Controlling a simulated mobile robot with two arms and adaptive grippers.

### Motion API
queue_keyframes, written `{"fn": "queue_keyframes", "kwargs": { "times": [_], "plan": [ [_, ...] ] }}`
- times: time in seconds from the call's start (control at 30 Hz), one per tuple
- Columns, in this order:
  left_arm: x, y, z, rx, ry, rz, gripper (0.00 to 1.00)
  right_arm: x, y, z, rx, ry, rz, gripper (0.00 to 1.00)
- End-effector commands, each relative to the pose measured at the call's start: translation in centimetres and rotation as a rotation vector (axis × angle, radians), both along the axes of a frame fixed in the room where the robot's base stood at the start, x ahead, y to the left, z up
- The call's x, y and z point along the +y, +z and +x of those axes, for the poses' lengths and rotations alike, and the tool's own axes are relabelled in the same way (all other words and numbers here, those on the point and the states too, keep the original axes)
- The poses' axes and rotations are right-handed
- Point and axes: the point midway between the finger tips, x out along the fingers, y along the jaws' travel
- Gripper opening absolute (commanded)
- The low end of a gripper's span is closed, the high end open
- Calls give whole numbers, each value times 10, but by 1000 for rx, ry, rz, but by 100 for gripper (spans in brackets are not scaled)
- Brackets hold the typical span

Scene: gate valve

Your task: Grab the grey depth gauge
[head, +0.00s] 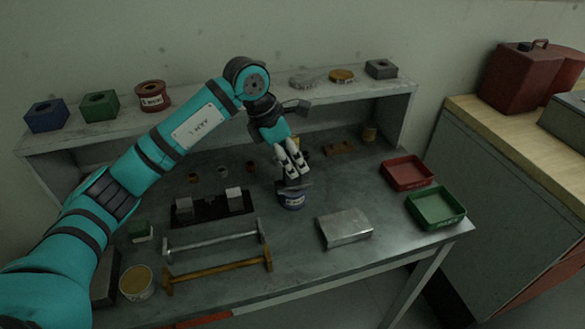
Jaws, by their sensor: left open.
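I cannot surely tell which thing is the grey depth gauge. A long grey bar (213,243) with upright end pieces lies on the left half of the bench and looks most like it. A similar brown-yellow bar (217,275) lies in front of it. My left gripper (293,172) is open, with pale fingers pointing down. I cannot tell whether the fingers touch the tin. My right gripper is not in view.
A black holder (212,208) with two grey blocks stands behind the bars. A metal box (345,228), a red tray (407,173) and a green tray (436,207) are to the right. A yellow-topped tin (137,283) is front left. A raised shelf (215,102) runs behind.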

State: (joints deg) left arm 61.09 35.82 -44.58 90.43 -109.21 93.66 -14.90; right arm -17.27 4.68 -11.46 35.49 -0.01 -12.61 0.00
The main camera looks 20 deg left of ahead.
Motion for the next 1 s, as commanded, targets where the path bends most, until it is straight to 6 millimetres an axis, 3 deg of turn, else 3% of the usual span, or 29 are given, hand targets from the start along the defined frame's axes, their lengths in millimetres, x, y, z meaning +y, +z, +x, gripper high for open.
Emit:
{"fn": "queue_keyframes", "kwargs": {
  "times": [0.3,0.67,1.0],
  "plan": [
    [-2,-6,1,-1,0,1,49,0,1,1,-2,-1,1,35],
    [-2,-5,1,-1,0,1,2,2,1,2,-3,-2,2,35],
    [-2,-4,1,-2,0,-1,0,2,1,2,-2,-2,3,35]
  ]
}}
